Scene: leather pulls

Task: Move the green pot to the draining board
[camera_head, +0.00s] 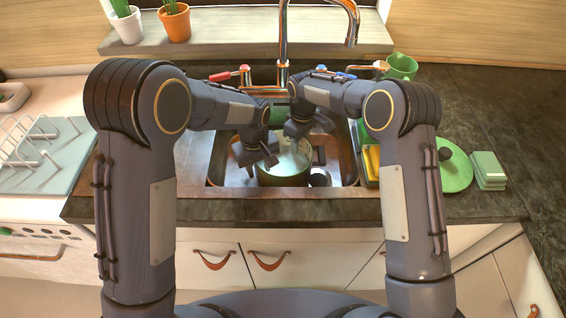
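The green pot (284,180) sits in the sink (222,174), open side up. Its pale inside shows, and part of its rim is hidden by my grippers. My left gripper (259,162) is at the pot's left rim, pointing down. My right gripper (309,130) is over the pot's far right side. I cannot tell whether either gripper touches the pot or whether the fingers are open or shut. The draining board (62,178) is a pale blue-grey board at the far left, with a white wire rack (30,140) on it.
The faucet (284,50) rises behind the sink, with a red-handled tap (240,74) to its left. A green mug (401,66), a green lid or plate (456,172) and stacked green sponges or boxes (488,171) stand right of the sink. Potted plants (174,24) line the back sill.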

